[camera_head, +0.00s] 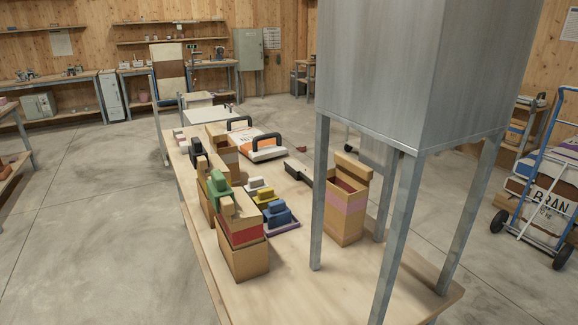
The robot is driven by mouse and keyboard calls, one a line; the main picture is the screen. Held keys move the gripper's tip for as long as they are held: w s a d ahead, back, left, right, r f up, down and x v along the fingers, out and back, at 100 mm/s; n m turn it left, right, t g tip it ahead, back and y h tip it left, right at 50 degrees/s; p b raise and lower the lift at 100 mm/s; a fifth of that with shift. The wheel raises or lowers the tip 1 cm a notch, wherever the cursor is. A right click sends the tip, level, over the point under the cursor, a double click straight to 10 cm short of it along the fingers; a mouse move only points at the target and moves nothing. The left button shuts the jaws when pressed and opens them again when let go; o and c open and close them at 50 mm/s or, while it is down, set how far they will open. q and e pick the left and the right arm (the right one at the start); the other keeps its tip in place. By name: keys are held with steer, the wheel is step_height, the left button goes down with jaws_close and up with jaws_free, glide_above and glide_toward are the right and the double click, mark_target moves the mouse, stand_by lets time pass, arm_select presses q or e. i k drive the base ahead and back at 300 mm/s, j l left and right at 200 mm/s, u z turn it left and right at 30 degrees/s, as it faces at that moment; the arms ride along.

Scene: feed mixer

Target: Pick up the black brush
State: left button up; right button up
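A black block-shaped object (197,149), which looks like the black brush, is at the left side of the long wooden table (285,288). It is by the tops of the cardboard boxes, behind a similar green object (217,183). Its lower part is partly hidden, and I cannot tell what it rests on. Neither of my grippers is in view.
Open cardboard boxes (243,262) line the table's left edge. White, yellow and blue pieces (278,214) lie beside them. Another box (345,215) stands near the metal legs (321,190) of a grey hopper (415,65). A loaded blue hand truck (545,185) stands right. Floor at left is clear.

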mark_target(297, 172)
steer(key=z, duration=0.15)
steer(key=i+l+z, duration=0.15)
steer(key=l, duration=0.2)
steer(key=l+z, duration=0.2)
steer(key=l, duration=0.15)
steer(key=i+l+z, duration=0.15)
steer(key=l, duration=0.15)
steer(key=i+l+z, duration=0.2)
steer(key=l, duration=0.15)
steer(key=i+l+z, duration=0.6)
steer(key=i, duration=0.3)
steer(key=i+l+z, duration=0.15)
steer(key=i+z, duration=0.15)
steer(key=i, duration=0.2)
steer(key=i+j+u, duration=0.1)
steer(key=i+u, duration=1.05)
steer(key=i+l+u, duration=0.2)
steer(key=u, duration=0.2)
steer(key=i+j+u, duration=0.2)
steer(key=i+u, duration=0.75)
steer(key=i+l+u, duration=0.1)
steer(key=i+u, duration=0.4)
steer(key=i+l+u, duration=0.25)
steer(key=u, duration=0.2)
